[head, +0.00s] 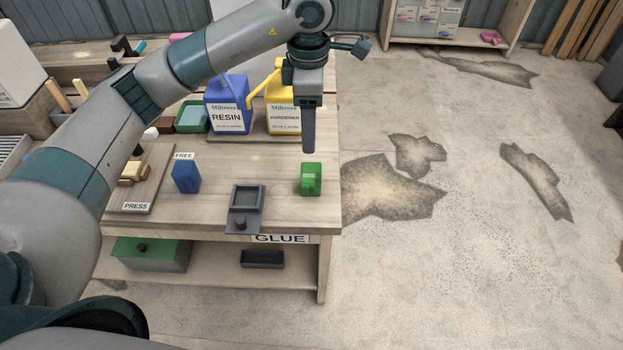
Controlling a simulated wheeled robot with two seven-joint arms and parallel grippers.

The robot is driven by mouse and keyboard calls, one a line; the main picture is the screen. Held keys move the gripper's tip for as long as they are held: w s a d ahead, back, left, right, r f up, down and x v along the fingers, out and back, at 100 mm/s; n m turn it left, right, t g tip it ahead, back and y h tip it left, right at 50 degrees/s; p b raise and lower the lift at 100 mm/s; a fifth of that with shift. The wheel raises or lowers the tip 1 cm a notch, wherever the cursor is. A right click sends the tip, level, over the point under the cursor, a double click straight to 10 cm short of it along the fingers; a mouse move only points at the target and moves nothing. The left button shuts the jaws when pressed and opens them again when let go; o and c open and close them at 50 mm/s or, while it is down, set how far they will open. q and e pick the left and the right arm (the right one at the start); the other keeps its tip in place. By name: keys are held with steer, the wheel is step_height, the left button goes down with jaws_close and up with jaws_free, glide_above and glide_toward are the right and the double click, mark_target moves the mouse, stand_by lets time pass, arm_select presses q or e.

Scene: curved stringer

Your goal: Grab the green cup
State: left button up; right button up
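The green cup (311,179) is a small, boxy green thing standing on the wooden bench near its right front corner. My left gripper (309,147) comes down from above and points at the bench. In the picture its tip is just above and behind the cup, with a small gap between them. The fingers line up edge-on and look like one dark bar, so their opening is hidden. The cup looks clear of the gripper. My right gripper is out of view.
A dark square tray (246,197) and a blue block (186,176) stand left of the cup on the bench (275,165). A blue resin jug (229,104) and a yellow hardener jug (282,103) stand behind. The bench's right edge is close to the cup.

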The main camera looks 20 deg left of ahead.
arm_select(q)
steer(key=p, duration=0.5)
glide_toward(311, 176)
steer(key=shift+s+d+f, duration=0.15)
steer(key=shift+s+f, duration=0.35)
steer(key=shift+s, duration=0.15)
steer(key=shift+s+d+f, duration=0.1)
steer(key=shift+s+f, duration=0.35)
steer(key=shift+s, duration=0.2)
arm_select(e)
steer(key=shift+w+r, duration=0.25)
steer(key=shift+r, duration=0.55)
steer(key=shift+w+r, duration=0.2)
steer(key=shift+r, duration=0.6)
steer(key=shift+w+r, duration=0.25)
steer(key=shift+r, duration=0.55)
arm_select(q)
steer(key=shift+w+f+p, duration=0.1)
steer(key=shift+f+p, duration=0.55)
steer(key=shift+p, duration=0.05)
step_height(311, 176, down, 3)
steer(key=shift+w+d+p, duration=0.1)
steer(key=shift+p, duration=0.7)
steer(key=shift+f, duration=0.4)
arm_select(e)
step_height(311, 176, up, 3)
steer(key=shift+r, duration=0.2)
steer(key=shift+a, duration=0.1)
